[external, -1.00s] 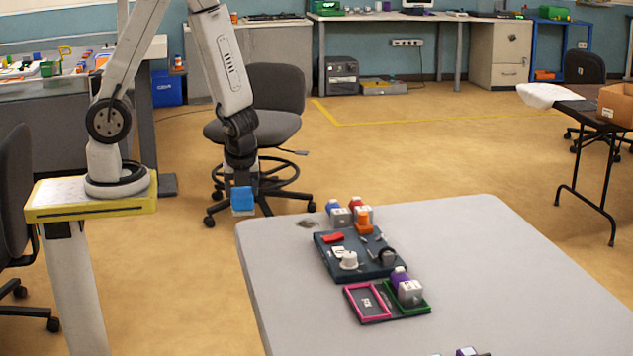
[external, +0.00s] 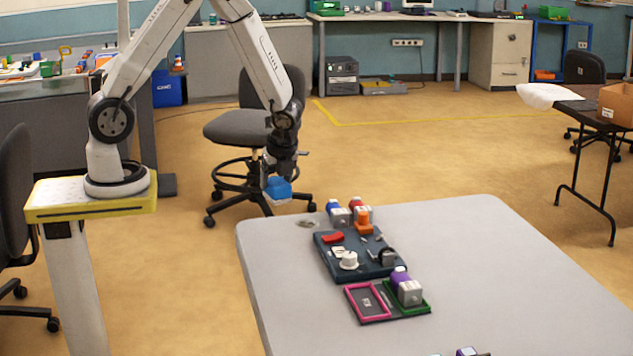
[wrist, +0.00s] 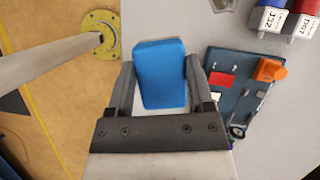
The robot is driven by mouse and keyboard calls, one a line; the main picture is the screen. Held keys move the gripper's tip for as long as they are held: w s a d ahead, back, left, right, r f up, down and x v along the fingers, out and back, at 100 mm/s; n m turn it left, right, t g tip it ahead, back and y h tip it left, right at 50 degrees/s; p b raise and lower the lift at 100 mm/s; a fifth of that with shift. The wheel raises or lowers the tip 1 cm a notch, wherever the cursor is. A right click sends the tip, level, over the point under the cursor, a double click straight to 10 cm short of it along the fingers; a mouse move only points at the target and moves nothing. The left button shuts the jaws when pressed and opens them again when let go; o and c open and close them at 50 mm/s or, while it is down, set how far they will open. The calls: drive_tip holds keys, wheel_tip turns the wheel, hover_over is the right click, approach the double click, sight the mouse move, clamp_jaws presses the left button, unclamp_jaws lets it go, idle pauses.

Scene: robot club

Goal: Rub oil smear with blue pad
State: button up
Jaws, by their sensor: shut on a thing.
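My gripper (external: 279,183) is shut on the blue pad (external: 278,189), which has a pale underside. It is in the air beyond the table's far left corner. In the wrist view, the blue pad (wrist: 161,75) sits upright between the two fingers of my gripper (wrist: 160,82). The oil smear (external: 307,223) is a small dark patch on the grey table near that corner, to the right of and below the pad in the external view. In the wrist view, part of the smear (wrist: 222,4) shows at the top edge.
A dark tray (external: 326,258) with small parts lies on the grey table (external: 480,270). Pink and green frames (external: 368,302) lie in front. The table's right side is mostly clear.

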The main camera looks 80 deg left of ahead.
drive_tip(key=w+a+f+n+g, duration=0.1)
drive_tip(key=w+a+f+n, duration=0.1)
drive_tip(key=a, duration=0.4)
drive_tip(key=w+a+f+n+g+h, duration=0.1)
drive_tip(key=w+a+f+n, duration=0.1)
drive_tip(key=w+a, duration=0.5)
drive_tip(key=shift+a+n, duration=0.2)
drive_tip(key=shift+n, duration=0.7)
drive_tip(key=shift+f, duration=0.1)
